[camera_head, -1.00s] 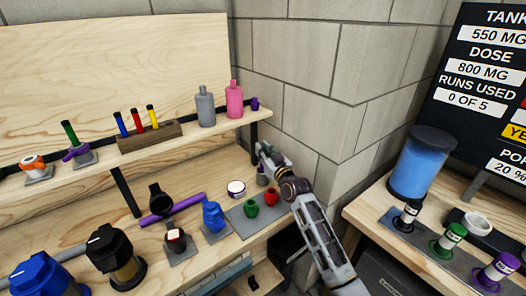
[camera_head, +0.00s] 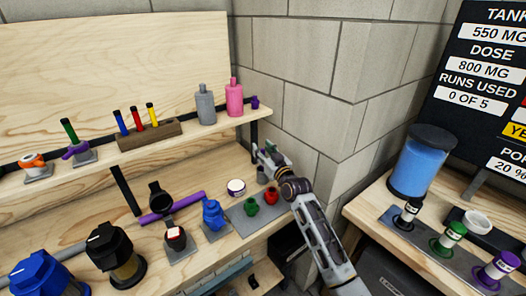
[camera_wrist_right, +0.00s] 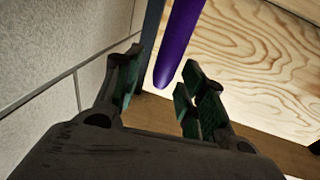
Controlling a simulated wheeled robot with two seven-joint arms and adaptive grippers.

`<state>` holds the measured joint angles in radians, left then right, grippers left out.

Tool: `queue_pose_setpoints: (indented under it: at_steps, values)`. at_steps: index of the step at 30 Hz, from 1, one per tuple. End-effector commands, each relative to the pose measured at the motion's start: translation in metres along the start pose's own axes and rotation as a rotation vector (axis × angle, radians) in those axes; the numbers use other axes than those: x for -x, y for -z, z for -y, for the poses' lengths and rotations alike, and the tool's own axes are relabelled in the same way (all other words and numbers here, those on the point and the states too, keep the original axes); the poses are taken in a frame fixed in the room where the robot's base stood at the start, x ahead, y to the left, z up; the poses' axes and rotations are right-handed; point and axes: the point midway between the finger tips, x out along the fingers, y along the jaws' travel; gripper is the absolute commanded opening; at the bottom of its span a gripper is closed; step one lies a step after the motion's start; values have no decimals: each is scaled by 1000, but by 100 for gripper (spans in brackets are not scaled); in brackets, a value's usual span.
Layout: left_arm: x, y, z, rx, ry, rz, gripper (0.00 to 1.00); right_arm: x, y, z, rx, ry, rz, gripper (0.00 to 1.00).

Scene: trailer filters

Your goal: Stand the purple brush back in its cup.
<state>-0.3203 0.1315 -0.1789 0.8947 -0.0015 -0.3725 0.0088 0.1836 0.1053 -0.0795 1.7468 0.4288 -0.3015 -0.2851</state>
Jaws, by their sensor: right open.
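A purple rod (camera_wrist_right: 180,40), which looks like the brush's handle, shows in the right wrist view with its rounded end toward my right gripper (camera_wrist_right: 158,88). The rod's end lies at or just beyond the gap between the spread fingers; they are not closed on it. In the head view my right gripper (camera_head: 268,151) is below the right end of the upper shelf, by the wall. A small purple piece (camera_head: 254,103) shows at that shelf end; I cannot tell if it is the same rod. I cannot make out which cup is the brush's. My left gripper is out of view.
Pink (camera_head: 235,98) and grey bottles (camera_head: 205,106) stand on the upper shelf (camera_head: 190,132) above the gripper. The block wall (camera_head: 300,115) is close on the right.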

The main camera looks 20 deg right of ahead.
Motion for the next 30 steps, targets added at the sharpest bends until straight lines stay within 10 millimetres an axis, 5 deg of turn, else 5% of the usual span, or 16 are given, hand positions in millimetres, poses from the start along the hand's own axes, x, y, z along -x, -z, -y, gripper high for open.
queue_pose_setpoints:
  at_steps: [11, 30]
  values:
    - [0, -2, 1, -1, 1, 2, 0, 15, -1, 0, 0, -1, 1, 41]
    - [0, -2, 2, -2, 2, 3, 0, 70, -1, 0, 2, 0, 1, 41]
